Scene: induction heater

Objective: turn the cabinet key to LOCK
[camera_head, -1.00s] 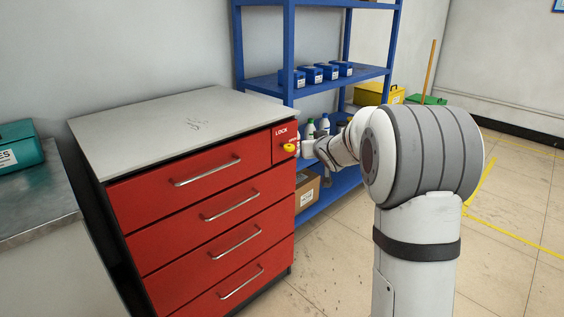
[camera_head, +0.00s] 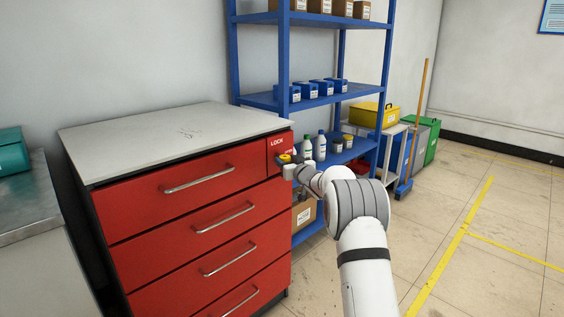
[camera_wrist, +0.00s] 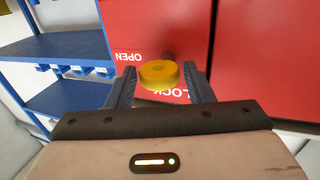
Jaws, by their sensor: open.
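The red cabinet (camera_head: 190,222) has a lock panel at its top right with a LOCK label (camera_head: 277,142). The yellow key knob (camera_head: 284,158) is on that panel. In the wrist view the knob (camera_wrist: 158,73) sits between the two dark fingers of my gripper (camera_wrist: 164,84), with a visible gap on each side. My gripper is open around it. The wrist view, turned over, shows OPEN (camera_wrist: 128,57) and LOCK (camera_wrist: 170,92) labels, the latter partly hidden by the knob. In the head view my gripper (camera_head: 287,168) is at the panel and partly covers it. The knob's pointing direction is unclear.
A blue shelf (camera_head: 262,100) with boxes and bottles stands behind and right of the cabinet. Drawer handles (camera_head: 200,181) stick out of the cabinet front. Open floor (camera_head: 430,225) lies to the right.

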